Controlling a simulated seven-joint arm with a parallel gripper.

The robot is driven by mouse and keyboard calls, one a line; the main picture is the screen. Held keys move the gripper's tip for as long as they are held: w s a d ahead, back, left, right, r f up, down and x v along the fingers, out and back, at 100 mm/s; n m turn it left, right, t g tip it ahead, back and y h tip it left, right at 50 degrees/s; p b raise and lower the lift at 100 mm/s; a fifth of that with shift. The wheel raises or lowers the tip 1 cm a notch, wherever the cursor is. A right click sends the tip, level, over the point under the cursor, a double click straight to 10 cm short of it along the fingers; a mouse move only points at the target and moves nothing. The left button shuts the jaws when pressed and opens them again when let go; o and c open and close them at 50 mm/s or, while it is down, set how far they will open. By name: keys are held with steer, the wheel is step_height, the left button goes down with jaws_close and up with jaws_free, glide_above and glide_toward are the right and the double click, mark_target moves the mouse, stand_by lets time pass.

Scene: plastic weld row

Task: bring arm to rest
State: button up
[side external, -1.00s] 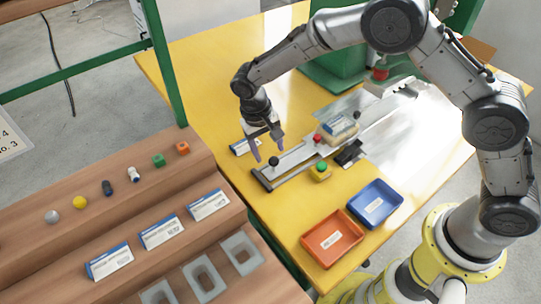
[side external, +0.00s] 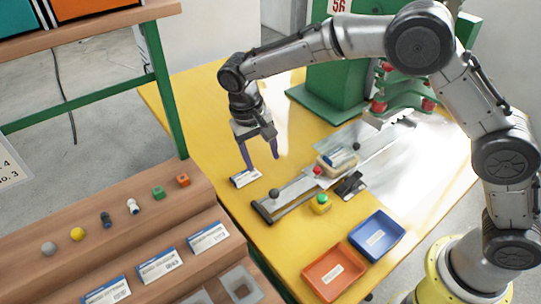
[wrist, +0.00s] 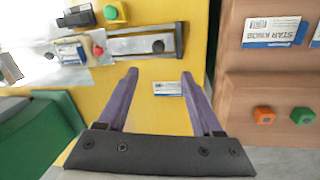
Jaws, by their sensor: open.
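My gripper (side external: 260,158) is open and empty above the yellow table (side external: 215,190), with its purple fingers pointing down. A small blue-and-white label card (side external: 245,178) lies on the table near the fingertips. In the wrist view my gripper (wrist: 158,78) is open, and the card (wrist: 167,88) shows between and beyond its fingers. My arm arches from its base at the right to the gripper.
A metal slide fixture (side external: 290,195) with a black knob and a block on it lies beside the gripper. A green press (side external: 340,85) stands behind. Orange (side external: 333,272) and blue (side external: 377,235) trays are in front. A wooden stepped rack (side external: 140,235) holds small parts.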

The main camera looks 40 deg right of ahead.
steer(key=s+d+r+m+t+y, duration=0.1)
steer(key=s+d+r, duration=0.1)
steer(key=d+r, duration=0.45)
steer(key=s+d+r+m+t, duration=0.1)
steer(key=s+d+r+t, duration=0.15)
steer(key=r, duration=0.65)
steer(key=s+d+r+t, duration=0.1)
steer(key=s+d+r, duration=0.55)
steer(key=s, duration=0.45)
steer(key=s+d+f+n, duration=0.1)
steer(key=s+f+n, duration=0.1)
steer(key=s+f, duration=0.2)
steer(key=s+d+f+n+t+y, duration=0.1)
steer(key=s+f, duration=0.3)
steer(key=s, duration=0.5)
steer(key=shift+s+d+f+n, duration=0.25)
steer(key=shift+s+d+n, duration=0.15)
steer(key=shift+n, duration=0.3)
steer(key=shift+t, duration=0.25)
